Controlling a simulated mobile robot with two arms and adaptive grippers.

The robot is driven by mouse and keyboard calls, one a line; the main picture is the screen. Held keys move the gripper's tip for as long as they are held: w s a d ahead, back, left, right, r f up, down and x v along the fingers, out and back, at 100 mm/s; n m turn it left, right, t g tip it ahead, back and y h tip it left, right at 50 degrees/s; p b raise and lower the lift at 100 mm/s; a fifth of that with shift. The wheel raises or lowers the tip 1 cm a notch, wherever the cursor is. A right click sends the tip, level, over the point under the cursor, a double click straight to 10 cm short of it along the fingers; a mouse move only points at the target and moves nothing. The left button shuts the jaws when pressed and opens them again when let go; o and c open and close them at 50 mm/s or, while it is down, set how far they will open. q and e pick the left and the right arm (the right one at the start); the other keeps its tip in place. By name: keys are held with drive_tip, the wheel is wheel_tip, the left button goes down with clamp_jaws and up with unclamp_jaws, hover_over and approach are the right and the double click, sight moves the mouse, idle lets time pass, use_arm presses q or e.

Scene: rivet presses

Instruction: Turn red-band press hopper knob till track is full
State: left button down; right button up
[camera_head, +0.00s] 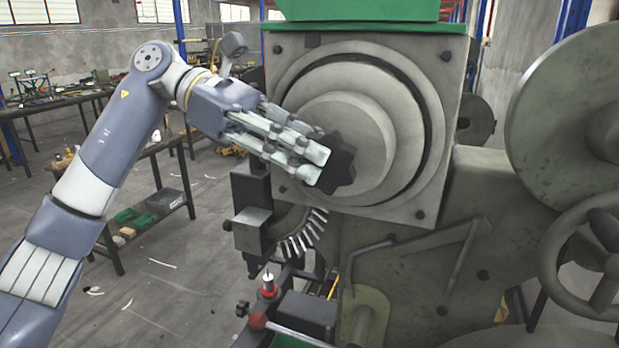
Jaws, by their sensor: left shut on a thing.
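The press (480,215) fills the right half of the head view. Its round hopper (400,100) sits in a square grey plate, with a dark lobed knob (342,170) at the centre. My left gripper (318,165) reaches in from the left and is shut on the knob's left side, hiding part of it. Below the hopper, a curved track (301,238) holds a row of several silvery rivets. My right gripper is not in view.
A large wheel (560,130) and a handwheel (570,250) stand at the right.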

use_arm(q)
drive_tip(key=f+h+b, duration=0.1)
drive_tip(key=h+b, duration=0.1)
drive_tip(key=b, duration=0.1)
drive_tip(key=f+g+h+b, duration=0.1)
drive_tip(key=h+b, duration=0.1)
drive_tip(key=b, duration=0.2)
drive_tip(key=shift+h, duration=0.3)
drive_tip(key=shift+r+g+h+b, duration=0.15)
drive_tip(key=shift+g+h+b, duration=0.35)
drive_tip(key=shift+b, duration=0.55)
drive_tip(key=c, duration=1.8)
unclamp_jaws()
drive_tip(key=shift+o, duration=0.2)
drive_tip(key=shift+a, duration=0.15)
drive_tip(key=v, duration=1.2)
